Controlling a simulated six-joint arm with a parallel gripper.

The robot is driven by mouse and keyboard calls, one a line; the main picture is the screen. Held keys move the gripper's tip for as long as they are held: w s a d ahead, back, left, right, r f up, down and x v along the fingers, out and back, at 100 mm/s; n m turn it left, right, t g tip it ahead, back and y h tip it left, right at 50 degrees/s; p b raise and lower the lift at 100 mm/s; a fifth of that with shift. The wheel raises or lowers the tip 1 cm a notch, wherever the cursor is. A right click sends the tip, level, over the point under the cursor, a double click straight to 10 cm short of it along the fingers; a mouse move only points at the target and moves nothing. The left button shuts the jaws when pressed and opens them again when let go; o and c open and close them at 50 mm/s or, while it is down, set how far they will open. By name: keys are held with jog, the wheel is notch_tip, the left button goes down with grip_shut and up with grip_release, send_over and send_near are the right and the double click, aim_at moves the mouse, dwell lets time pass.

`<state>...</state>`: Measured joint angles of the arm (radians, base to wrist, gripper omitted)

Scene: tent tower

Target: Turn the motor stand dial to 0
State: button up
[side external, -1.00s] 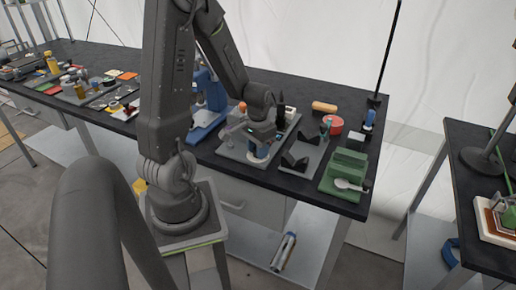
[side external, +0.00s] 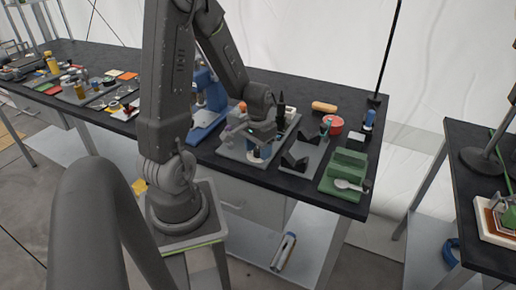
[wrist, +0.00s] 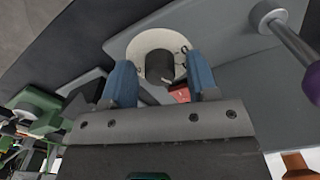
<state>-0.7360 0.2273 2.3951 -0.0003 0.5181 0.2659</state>
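In the wrist view the dial is a round white plate (wrist: 120,42) with small dark marks near its rim and a dark knob (wrist: 159,66) at its middle. My gripper (wrist: 161,76) is over it, with one blue fingertip on each side of the knob. Gaps show between the knob and both fingertips, so the gripper looks open. The near part of the dial is hidden by the gripper.
A metal rod with a round silver end (wrist: 267,14) stands right of the dial in the wrist view.

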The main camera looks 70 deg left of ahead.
aim_at(258, 148)
jog(key=shift+o, duration=0.2)
notch_tip(258, 148, up, 14)
dwell(0.5)
jog(key=shift+f, duration=0.1)
jog(key=shift+c, duration=0.4)
jog(key=shift+c, duration=0.7)
jog(key=shift+m, duration=0.7)
jog(key=shift+c, duration=0.4)
notch_tip(258, 148, down, 14)
jog(key=m, duration=0.5)
jog(key=shift+r, duration=0.2)
